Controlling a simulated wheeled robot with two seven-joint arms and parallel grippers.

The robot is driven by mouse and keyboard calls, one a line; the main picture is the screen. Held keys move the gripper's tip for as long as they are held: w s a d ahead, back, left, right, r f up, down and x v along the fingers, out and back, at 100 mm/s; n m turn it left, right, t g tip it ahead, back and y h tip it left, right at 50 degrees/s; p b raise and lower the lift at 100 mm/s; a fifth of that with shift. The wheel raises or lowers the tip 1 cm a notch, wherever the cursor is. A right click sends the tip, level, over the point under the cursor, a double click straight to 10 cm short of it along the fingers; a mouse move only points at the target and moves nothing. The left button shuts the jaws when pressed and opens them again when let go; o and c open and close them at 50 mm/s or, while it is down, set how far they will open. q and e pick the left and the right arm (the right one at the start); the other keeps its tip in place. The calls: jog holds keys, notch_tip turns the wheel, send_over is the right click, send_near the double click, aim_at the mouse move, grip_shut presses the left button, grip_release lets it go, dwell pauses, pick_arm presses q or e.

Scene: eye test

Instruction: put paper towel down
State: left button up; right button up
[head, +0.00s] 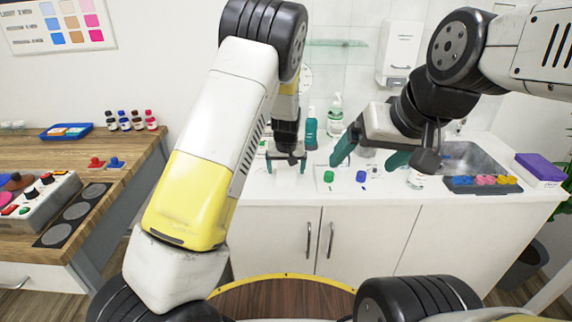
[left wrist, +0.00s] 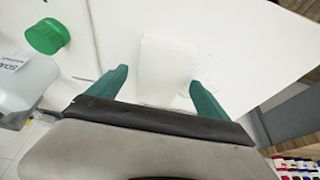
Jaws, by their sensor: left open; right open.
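A pale white piece (left wrist: 160,58), which looks like the paper towel, shows in the left wrist view against the white counter. It lies between and just beyond the teal fingers of my left gripper (left wrist: 157,77), with gaps at its sides. In the head view my left gripper (head: 286,164) is open, pointing down over the white counter (head: 285,192). I cannot make out the paper towel there, white on white. My right gripper (head: 371,156) is open over the counter to the right, with nothing seen between its fingers.
A soap bottle (left wrist: 22,85) and a green cap (left wrist: 47,36) are close to my left gripper. Bottles (head: 335,115) stand behind. A sink (head: 470,158), a tray (head: 482,184) and a purple-topped box (head: 540,168) are at right. A wooden table (head: 110,180) is at left.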

pick_arm(q)
jog(key=shift+w+f, duration=0.15)
jog(key=shift+f, duration=0.1)
jog(key=c, duration=1.5)
jog(key=shift+c, duration=0.2)
jog(key=shift+r, duration=0.15)
